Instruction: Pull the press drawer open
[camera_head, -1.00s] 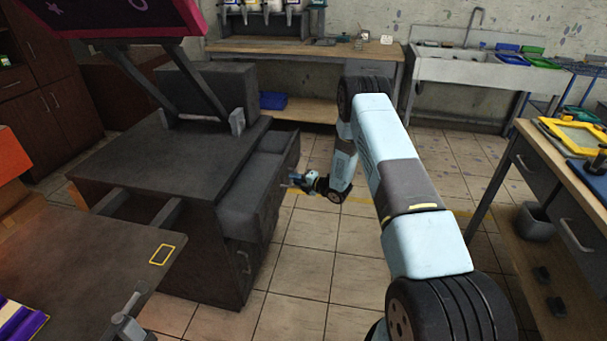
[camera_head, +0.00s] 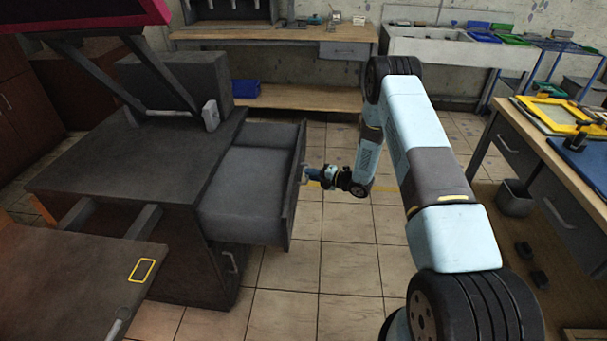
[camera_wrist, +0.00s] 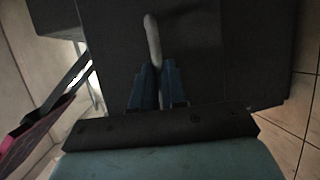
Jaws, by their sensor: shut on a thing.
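The press (camera_head: 110,165) is a dark grey cabinet on the left in the head view. Its drawer (camera_head: 245,195) stands well out toward the right, and its grey inside shows with nothing seen in it. My gripper (camera_head: 308,173) is at the outer face of the drawer front, shut on the drawer handle. In the wrist view the blue fingers (camera_wrist: 158,80) are closed on the pale curved handle (camera_wrist: 152,38), with the dark drawer front (camera_wrist: 215,50) behind it.
A wooden worktable (camera_head: 590,215) with a yellow frame on it stands at the right. A bench (camera_head: 275,45) and a sink (camera_head: 460,45) line the back wall. A lower cabinet handle (camera_head: 231,262) sits below the drawer.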

